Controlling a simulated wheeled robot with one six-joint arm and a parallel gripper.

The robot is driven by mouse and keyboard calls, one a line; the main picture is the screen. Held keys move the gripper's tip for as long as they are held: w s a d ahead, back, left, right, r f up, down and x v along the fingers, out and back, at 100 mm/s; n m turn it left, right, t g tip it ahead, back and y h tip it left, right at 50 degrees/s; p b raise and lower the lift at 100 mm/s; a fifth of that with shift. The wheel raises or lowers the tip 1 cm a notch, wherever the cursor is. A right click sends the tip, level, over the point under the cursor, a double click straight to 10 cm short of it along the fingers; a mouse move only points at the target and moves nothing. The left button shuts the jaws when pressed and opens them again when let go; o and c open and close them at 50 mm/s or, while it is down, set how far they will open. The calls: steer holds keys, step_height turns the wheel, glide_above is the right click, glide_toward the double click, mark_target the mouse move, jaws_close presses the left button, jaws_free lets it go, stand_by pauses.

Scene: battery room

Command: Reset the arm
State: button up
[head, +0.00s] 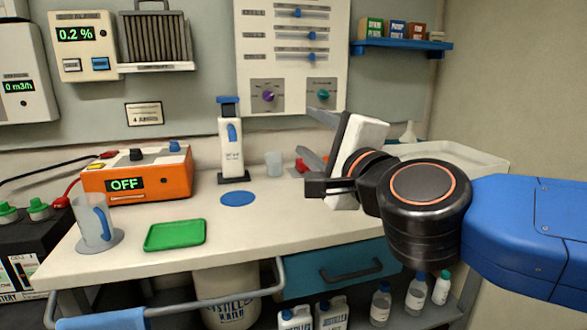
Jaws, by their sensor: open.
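My gripper (314,157) is at the end of my blue arm, which reaches in from the right. It is held above the right part of the workbench (340,220), pointing left. Its jaws are apart and nothing shows between them. Its white body and dark wrist hide part of the bench and the wall behind. Red objects (302,166) on the bench show just behind the jaws, partly hidden.
On the bench are an orange "OFF" unit (150,185), a clear jug (93,222), a green tray (175,235), a white dispenser (231,150), a blue disc (238,198) and a pale tray (470,157). Bottles (416,295) stand below. A control panel (292,50) hangs behind.

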steer(key=s+d+f+n+g, duration=0.1)
steer(key=d+f+n+g, duration=0.2)
steer(key=f, duration=0.4)
steer(key=s+d+f+n+g+h, duration=0.1)
steer(key=d+f+n+g, duration=0.15)
steer(key=f+n, duration=0.35)
steer(key=s+d+f+n+g, duration=0.1)
steer(key=d+f+n, duration=0.3)
steer(key=f, duration=0.3)
steer(key=s+d+f+n+g+h, duration=0.1)
steer(key=s+d+f+g+h, duration=0.2)
steer(key=s+d+f, duration=0.2)
steer(key=s+d+f+n+g+h, duration=0.2)
steer(key=s+d+f, duration=0.4)
steer(key=d+f, duration=0.3)
steer(key=shift+d+f+g+h, duration=0.4)
steer(key=shift+d+g+h, duration=0.25)
steer(key=shift+d, duration=0.4)
steer(key=shift+s, duration=0.1)
